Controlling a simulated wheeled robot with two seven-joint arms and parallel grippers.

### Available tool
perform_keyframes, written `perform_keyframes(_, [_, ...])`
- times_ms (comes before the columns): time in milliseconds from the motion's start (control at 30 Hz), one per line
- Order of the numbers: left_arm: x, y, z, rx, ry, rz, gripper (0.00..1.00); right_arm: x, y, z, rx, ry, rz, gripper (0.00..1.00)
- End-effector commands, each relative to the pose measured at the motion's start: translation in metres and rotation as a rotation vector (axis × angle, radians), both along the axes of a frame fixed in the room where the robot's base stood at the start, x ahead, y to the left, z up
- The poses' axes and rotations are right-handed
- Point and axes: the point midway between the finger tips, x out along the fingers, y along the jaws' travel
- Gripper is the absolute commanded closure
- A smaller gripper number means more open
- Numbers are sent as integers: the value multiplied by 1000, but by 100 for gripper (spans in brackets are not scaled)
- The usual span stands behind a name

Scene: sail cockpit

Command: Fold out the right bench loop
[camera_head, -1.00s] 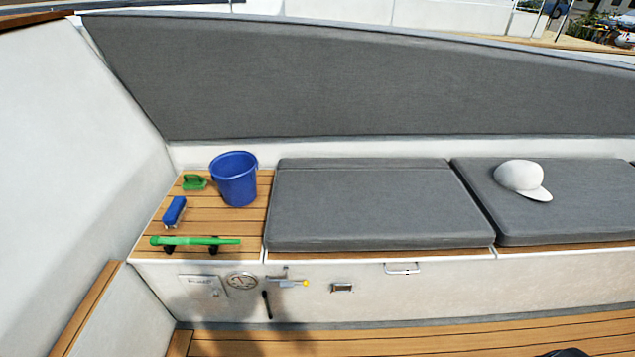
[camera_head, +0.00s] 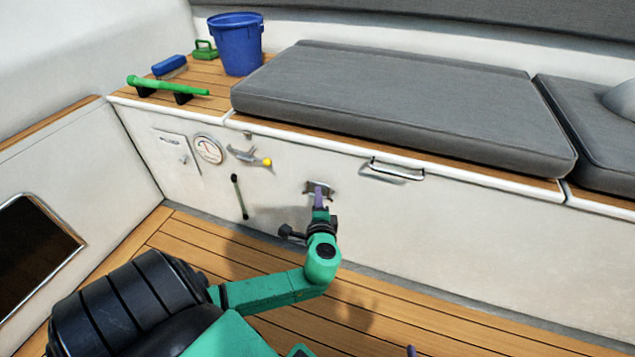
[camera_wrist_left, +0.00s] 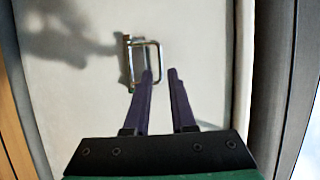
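The bench loop (camera_head: 314,186) is a small metal fitting on the white bench front, left of a longer chrome handle. My left gripper (camera_head: 319,191) is right in front of it and partly hides it. In the left wrist view the loop (camera_wrist_left: 157,46) stands out from its narrow mounting plate (camera_wrist_left: 128,60).
The chrome handle (camera_head: 393,170) is right of the loop. A gauge (camera_head: 208,149), a yellow-tipped lever (camera_head: 250,157) and a black lever (camera_head: 239,196) are left. The grey cushion (camera_head: 400,100) lies above. A blue bucket (camera_head: 236,45) stands on the bench. The wooden floor (camera_head: 400,310) is clear.

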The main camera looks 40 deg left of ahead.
Motion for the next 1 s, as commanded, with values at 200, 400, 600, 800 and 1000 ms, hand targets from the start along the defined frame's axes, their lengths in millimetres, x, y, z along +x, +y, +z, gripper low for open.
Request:
perform_keyframes(200, [37,33,-14,1,-2,0,76,0,0,-25,16,-21,-17,20])
perform_keyframes(400, [47,42,-14,-2,1,-1,76,-1,0,-29,21,-27,-23,20])
perform_keyframes(600, [47,42,-14,-2,1,-1,84,-1,0,-29,21,-26,-23,20])
perform_keyframes(800, [46,42,-14,-2,1,-1,100,-1,0,-28,21,-27,-23,20])
perform_keyframes(1000, [46,41,-15,-2,0,-1,100,0,0,-29,22,-29,-23,20])
